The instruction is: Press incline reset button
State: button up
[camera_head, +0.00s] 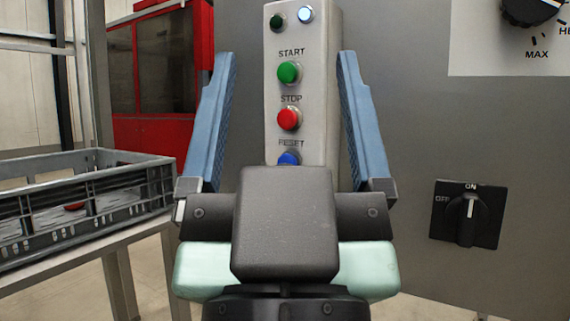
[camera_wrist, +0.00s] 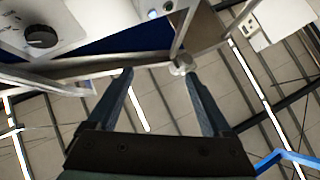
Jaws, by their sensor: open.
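A grey control box (camera_head: 327,95) stands upright on a grey panel in the head view. It bears a green START button (camera_head: 289,72), a red STOP button (camera_head: 288,119) and a blue RESET button (camera_head: 289,158). The lower part of the RESET button is hidden behind my gripper's dark body. My gripper (camera_head: 284,75) is open, with its two blue fingers pointing up on either side of the box in the picture. In the wrist view my gripper (camera_wrist: 158,72) has nothing between its fingertips. I cannot tell whether it touches the box.
An ON/OFF rotary switch (camera_head: 467,214) is on the grey panel (camera_head: 420,130) at right, with a dial (camera_head: 530,8) above it. A grey crate (camera_head: 90,205) stands on a frame at left. A red machine (camera_head: 160,75) is behind. Two indicator lamps top the box.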

grip_shut()
dwell(1.4)
